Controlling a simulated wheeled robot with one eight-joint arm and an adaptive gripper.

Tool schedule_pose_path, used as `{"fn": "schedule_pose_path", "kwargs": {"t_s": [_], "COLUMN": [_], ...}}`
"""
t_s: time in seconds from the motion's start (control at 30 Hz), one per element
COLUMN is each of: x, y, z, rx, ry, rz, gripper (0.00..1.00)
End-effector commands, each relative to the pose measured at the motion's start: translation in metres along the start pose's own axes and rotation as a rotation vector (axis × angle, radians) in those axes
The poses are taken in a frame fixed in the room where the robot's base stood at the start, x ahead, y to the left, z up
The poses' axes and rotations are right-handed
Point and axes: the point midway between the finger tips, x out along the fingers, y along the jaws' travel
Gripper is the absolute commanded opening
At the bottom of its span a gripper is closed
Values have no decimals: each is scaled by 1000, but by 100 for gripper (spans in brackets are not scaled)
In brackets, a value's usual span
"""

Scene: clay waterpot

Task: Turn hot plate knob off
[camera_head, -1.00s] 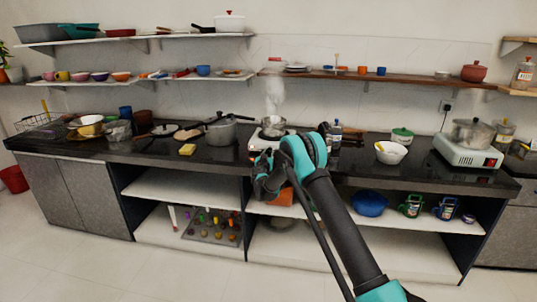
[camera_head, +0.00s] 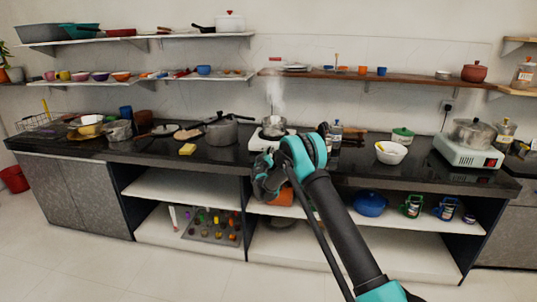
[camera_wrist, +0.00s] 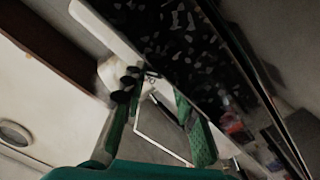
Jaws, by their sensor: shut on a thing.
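The hot plate (camera_head: 256,144) is a white unit on the black counter, with a metal pan (camera_head: 273,127) on top and thin steam above it. My gripper (camera_head: 264,170) is at the hot plate's front side, partly covering it. In the wrist view my gripper's green fingers (camera_wrist: 158,88) reach to the white body of the hot plate (camera_wrist: 105,25). They are shut on its knob, which is mostly hidden by the fingers. No red light shows on this hot plate's front now.
A second hot plate (camera_head: 466,154) with a glass pot stands at the right. A white bowl (camera_head: 390,153), bottles (camera_head: 336,132), a grey pot (camera_head: 220,132) and a yellow sponge (camera_head: 187,149) are on the counter. Open shelves below hold a blue pot (camera_head: 370,203) and mugs.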

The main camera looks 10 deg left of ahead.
Motion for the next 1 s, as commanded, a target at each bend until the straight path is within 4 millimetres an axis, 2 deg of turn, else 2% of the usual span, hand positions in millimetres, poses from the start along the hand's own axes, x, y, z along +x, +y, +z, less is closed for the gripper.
{"fn": "schedule_pose_path", "kwargs": {"t_s": [0.4, 0.93, 0.97, 1.0], "x": [0, 0, -1, 0], "y": [-2, -2, -2, -2], "z": [0, 0, 0, 0], "rx": [-185, -207, -207, -207], "ry": [0, 1, 1, 1], "rz": [-1, -1, -1, -1], "gripper": [0, 0, 33, 38]}}
